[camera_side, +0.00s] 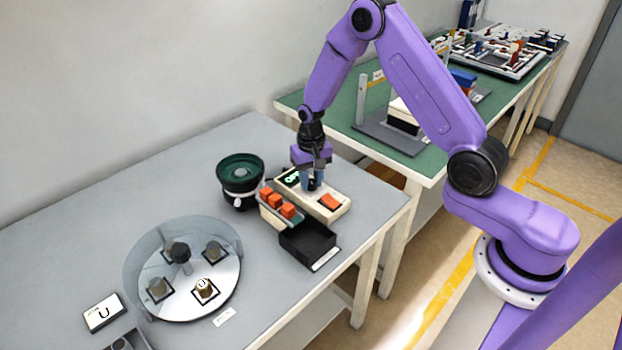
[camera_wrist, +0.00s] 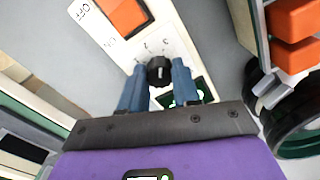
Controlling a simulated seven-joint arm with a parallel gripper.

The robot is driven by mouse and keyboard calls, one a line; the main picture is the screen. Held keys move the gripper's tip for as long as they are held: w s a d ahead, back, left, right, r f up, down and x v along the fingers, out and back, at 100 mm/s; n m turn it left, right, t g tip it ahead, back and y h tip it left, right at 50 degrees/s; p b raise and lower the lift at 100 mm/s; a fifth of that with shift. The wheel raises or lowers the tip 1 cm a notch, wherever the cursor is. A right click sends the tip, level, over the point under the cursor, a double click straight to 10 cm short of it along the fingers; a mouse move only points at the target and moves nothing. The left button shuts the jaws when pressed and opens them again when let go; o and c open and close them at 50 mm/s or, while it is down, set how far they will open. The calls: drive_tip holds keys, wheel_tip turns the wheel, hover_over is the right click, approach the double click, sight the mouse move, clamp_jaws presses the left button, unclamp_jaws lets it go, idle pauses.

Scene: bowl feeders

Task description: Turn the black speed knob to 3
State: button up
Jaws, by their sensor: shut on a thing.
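The black speed knob (camera_wrist: 159,70) sits on a cream control box (camera_side: 337,210), with small printed numbers beside it in the wrist view. A pale mark shows on the knob, but I cannot tell surely which number it points to. My gripper (camera_wrist: 158,82) has its blue fingers on either side of the knob and is shut on it. In the side view my gripper (camera_side: 313,185) points down onto the box and mostly hides the knob. A green-lit display (camera_side: 291,178) is partly hidden behind the fingers.
An orange switch (camera_side: 330,201) is on the same box. A rail with orange blocks (camera_side: 275,203), a black tray (camera_side: 308,240) and a green bowl feeder (camera_side: 240,172) stand close by. A round clear-walled feeder (camera_side: 205,305) is at front left. Bare grey table lies behind.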

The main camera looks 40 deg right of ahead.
sight(311, 181)
drive_tip(key=shift+m, duration=0.8)
drive_tip(key=o, duration=1.1)
drive_tip(key=shift+c, duration=0.2)
drive_tip(key=shift+r, duration=0.1)
wheel_tip(311, 181, up, 17)
drive_tip(key=shift+r, duration=0.15)
